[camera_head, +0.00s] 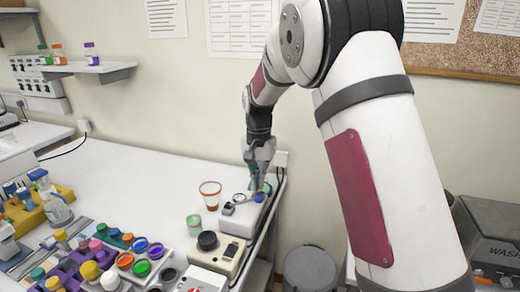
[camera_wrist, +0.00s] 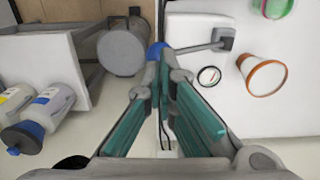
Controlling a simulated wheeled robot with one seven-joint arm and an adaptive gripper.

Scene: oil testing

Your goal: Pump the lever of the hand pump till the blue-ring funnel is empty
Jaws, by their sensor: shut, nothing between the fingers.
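The hand pump is a low white box (camera_head: 236,218) at the bench's right edge, with a small round gauge on top. In the wrist view its grey lever (camera_wrist: 194,48) runs left from a dark block to a blue knob (camera_wrist: 155,48). My gripper (camera_head: 261,188) is over this end of the pump. In the wrist view my gripper (camera_wrist: 157,62) has its teal-padded fingers shut with nothing between them, tips at the knob; I cannot tell whether they touch it. A blue-ringed round piece (camera_head: 140,244), perhaps the funnel, sits among other coloured rings; its contents cannot be made out.
An orange-rimmed cup (camera_head: 210,193) and a green cup (camera_head: 194,224) stand left of the pump. A beige device (camera_head: 220,254) with a black knob is in front. A grey bin (camera_head: 310,268) stands on the floor at right. The back of the bench is clear.

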